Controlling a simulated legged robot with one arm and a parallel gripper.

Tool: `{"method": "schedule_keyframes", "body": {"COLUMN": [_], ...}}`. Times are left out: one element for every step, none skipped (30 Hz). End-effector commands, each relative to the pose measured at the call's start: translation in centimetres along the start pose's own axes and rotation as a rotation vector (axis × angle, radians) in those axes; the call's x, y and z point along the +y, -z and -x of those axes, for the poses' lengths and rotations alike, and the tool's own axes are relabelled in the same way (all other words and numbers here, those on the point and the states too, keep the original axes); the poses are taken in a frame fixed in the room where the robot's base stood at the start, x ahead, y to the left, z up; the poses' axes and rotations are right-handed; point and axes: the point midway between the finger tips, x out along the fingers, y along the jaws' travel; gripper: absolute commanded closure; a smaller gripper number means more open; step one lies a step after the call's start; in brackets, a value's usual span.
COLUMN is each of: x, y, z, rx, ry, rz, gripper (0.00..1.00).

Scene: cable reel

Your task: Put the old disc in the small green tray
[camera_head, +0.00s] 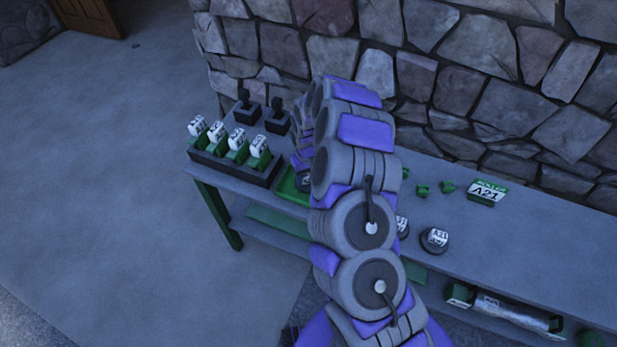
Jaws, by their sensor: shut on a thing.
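The small green tray (287,193) lies on the table, to the right of the dark rack, and is partly hidden by my arm. My gripper (301,166) points down over the tray. It is shut on a dark round disc with a pale label (304,182), taken to be the old disc. The disc is at the tray's right part, largely behind my arm. I cannot tell whether it touches the tray floor. Another dark disc, labelled A21 (434,240), lies on the table to the right. One more disc (402,226) shows partly beside my arm.
A dark rack (233,170) holds several green pieces with white labels. Two black upright fixtures (247,105) stand behind it. Small green parts (423,190) and a green-and-white A21 block (487,193) sit at right. A stone wall (450,80) borders the table's back.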

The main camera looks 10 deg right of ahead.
Motion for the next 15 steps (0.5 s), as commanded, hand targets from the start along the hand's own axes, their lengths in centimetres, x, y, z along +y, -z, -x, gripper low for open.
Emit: {"method": "schedule_keyframes", "body": {"x": [0.0,0.03,0.1,0.16,0.18,0.19,0.24,0.3,0.36,0.39,0.41,0.42,0.4,0.37,0.32], "y": [0.03,0.01,-0.01,-0.03,-0.04,-0.04,-0.06,-0.06,-0.09,-0.09,-0.09,-0.09,-0.09,-0.09,-0.08], "z": [-0.09,-0.04,0.03,0.04,0.04,0.04,0.01,-0.04,-0.16,-0.17,-0.16,-0.15,-0.16,-0.16,-0.16], "rx": [0.001,0.002,0.002,0.002,0.002,0.001,0.001,0.001,0.001,0.001,0.001,0.001,0.001,0.001,0.001], "ry": [0.0,0.0,0.001,0.002,0.002,0.002,0.003,0.003,0.004,0.005,0.005,0.005,0.005,0.005,0.004], "rz": [0.0,0.0,0.0,0.0,0.0,0.0,0.0,0.0,0.0,0.0,0.0,-0.001,-0.001,0.0,0.0], "gripper": [1.0,1.0,1.0,1.0,1.0,1.0,1.0,1.0,1.0,0.43,0.4,0.36,0.33,0.31,0.27]}}
